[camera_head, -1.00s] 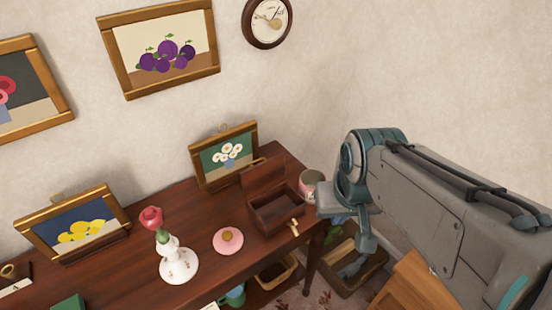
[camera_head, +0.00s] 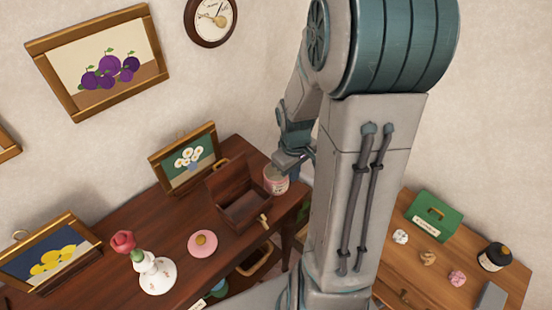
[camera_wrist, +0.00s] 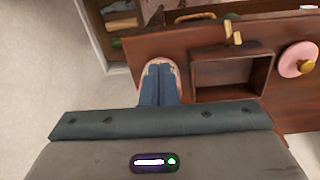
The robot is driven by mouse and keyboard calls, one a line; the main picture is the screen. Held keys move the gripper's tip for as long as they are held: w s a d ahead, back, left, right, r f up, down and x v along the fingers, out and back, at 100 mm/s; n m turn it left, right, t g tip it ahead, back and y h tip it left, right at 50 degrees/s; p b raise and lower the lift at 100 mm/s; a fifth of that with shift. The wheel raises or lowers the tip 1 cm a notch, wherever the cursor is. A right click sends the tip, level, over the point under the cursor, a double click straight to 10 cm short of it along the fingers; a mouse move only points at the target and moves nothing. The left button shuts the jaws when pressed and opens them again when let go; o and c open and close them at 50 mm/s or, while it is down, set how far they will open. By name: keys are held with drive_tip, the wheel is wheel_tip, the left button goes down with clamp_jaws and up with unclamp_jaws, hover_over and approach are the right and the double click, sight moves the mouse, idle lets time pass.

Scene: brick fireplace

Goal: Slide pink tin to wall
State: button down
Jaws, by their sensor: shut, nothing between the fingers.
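The pink tin (camera_head: 276,184) stands open and upright at the right end of the dark wooden table, near the wall (camera_head: 260,80). Its pale pink label shows in the head view. In the wrist view the tin's rim (camera_wrist: 172,63) shows around the tips of my gripper (camera_wrist: 160,68), which hide much of it. My gripper (camera_head: 284,163) is shut and empty, right at the tin's top. I cannot tell whether the fingertips are inside the tin, touching it or just above it. The round pink lid (camera_head: 203,243) with a gold knob lies apart on the table.
An open wooden box (camera_head: 240,205) stands close to the tin. A flower painting (camera_head: 190,158) stands behind it, and a white vase (camera_head: 155,273) with a rose is at front left. A second table (camera_head: 450,265) with a green box is at right.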

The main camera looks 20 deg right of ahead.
sight(287, 194)
drive_tip(key=shift+n+y, duration=0.3)
drive_tip(key=f, duration=0.4)
drive_tip(key=d+f, duration=0.1)
drive_tip(key=f, duration=0.3)
drive_tip(key=d+f, duration=0.1)
drive_tip(key=f, duration=0.3)
drive_tip(key=shift+w+f+p, duration=0.1)
drive_tip(key=shift+f+p, duration=0.2)
drive_tip(key=w, duration=0.1)
drive_tip(key=w+a+p, duration=0.1)
drive_tip(key=w, duration=0.1)
drive_tip(key=shift+w+r, duration=0.1)
drive_tip(key=shift+w+a, duration=0.15)
drive_tip(key=shift+w, duration=0.2)
